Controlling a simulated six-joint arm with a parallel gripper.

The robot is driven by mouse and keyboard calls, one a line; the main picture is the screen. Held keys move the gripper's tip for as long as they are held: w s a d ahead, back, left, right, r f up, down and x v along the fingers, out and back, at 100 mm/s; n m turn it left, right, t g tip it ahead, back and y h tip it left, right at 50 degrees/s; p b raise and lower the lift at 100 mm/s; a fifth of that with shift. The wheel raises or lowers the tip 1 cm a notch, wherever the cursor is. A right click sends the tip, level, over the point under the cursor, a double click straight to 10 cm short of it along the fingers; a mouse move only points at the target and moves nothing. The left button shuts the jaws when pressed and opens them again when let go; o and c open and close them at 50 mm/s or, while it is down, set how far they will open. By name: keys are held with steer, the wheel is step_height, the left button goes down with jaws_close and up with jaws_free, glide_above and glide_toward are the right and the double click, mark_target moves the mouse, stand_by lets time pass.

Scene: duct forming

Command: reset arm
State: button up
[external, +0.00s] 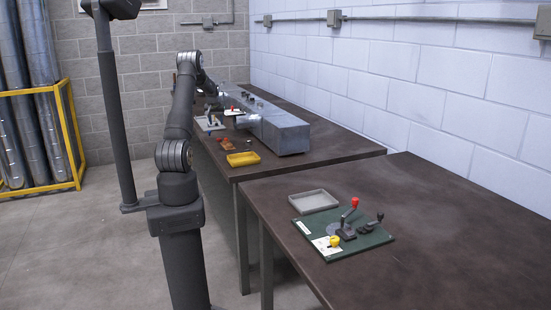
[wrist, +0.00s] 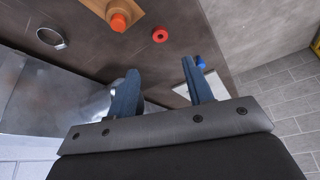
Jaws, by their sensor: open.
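My gripper (wrist: 161,72) shows in the wrist view with its two blue fingers spread apart and nothing between them. It hangs above the dark workbench, close to the shiny metal duct (wrist: 38,100) at the left. In the external view my arm reaches over the far bench (external: 335,152), and the gripper itself is too small and covered by the arm to make out clearly. The long metal duct (external: 286,133) lies along that bench to the right of the arm.
A wooden block with an orange knob (wrist: 118,22), a red ring (wrist: 160,35) and a metal ring (wrist: 50,38) lie on the bench. A yellow tray (external: 243,159) sits at its front edge. The near bench holds a grey tray (external: 313,201) and a green lever board (external: 375,240).

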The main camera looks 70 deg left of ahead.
mark_target(237, 145)
steer(key=x, duration=1.2)
steer(key=shift+f, duration=0.3)
step_height(237, 145, up, 3)
steer(key=shift+f, duration=0.1)
steer(key=shift+r, duration=0.5)
steer(key=shift+f, duration=0.15)
